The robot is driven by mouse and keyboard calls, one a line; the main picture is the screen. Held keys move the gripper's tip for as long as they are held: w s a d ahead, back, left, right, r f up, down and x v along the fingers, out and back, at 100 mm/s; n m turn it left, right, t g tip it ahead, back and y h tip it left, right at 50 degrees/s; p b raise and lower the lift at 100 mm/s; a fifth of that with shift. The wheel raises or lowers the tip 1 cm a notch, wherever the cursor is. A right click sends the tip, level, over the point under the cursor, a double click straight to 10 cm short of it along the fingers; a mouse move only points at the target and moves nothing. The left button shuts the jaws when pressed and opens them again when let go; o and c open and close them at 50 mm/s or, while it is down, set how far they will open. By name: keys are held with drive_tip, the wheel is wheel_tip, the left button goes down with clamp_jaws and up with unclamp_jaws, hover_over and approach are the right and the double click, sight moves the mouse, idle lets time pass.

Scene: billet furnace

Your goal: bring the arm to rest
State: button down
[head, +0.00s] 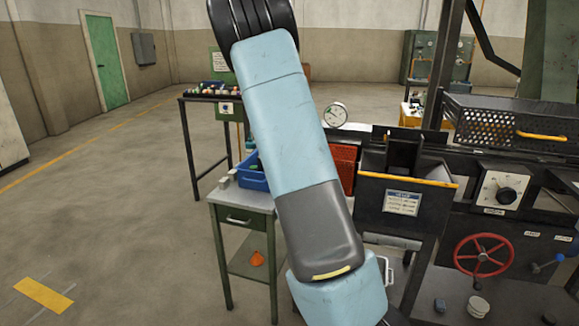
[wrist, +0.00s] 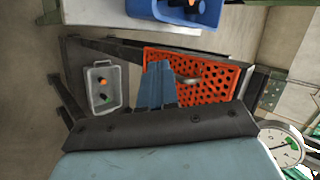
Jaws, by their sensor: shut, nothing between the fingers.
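My arm (head: 285,120), light blue with a dark grey section, rises across the middle of the head view and leans to the left. Its top end runs out of the head view, and my gripper cannot be made out there. In the wrist view my gripper (wrist: 158,68) shows as two blue-grey fingers side by side, beyond a dark bar. The fingers are shut with nothing held. Behind them is an orange perforated panel (wrist: 215,82) with a grey handle; I cannot tell the gap between them.
A green-grey table (head: 238,197) carries a blue bin (head: 252,180), close to my arm. A black hopper (head: 375,205), a dial gauge (head: 335,114) and a red handwheel (head: 483,255) stand to the right. A grey bin (wrist: 103,108) shows in the wrist view. Open floor (head: 120,200) lies left.

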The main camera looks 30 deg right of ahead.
drive_tip(key=shift+s+a+r, duration=0.75)
drive_tip(key=shift+r, duration=0.25)
drive_tip(key=shift+s+a+r, duration=0.75)
drive_tip(key=shift+r, duration=0.25)
drive_tip(key=shift+a+r, duration=0.1)
drive_tip(key=s+a+r+n+t+y, duration=0.1)
drive_tip(key=s+a+r+n+y, duration=0.15)
drive_tip(key=a+r, duration=0.2)
drive_tip(key=s+a+r+n+t+y, duration=0.1)
drive_tip(key=s+a+r+n+y, duration=0.1)
drive_tip(key=a+r+n+y, duration=0.3)
drive_tip(key=s+a+r+n+g+y, duration=0.1)
drive_tip(key=s+a+r+n, duration=0.25)
drive_tip(key=s+a, duration=0.3)
drive_tip(key=s+a+r+n+g+y, duration=0.1)
drive_tip(key=s+a+r+n, duration=0.25)
drive_tip(key=s+a, duration=0.35)
drive_tip(key=s+d+f+n+g+h, duration=0.1)
drive_tip(key=s+n, duration=0.3)
drive_tip(key=s, duration=0.6)
drive_tip(key=s+d+f+n+g+h, duration=0.1)
drive_tip(key=s+n+h, duration=0.3)
drive_tip(key=s, duration=0.7)
drive_tip(key=shift+g, duration=0.5)
drive_tip(key=shift+d+h, duration=0.15)
drive_tip(key=shift+h, duration=0.1)
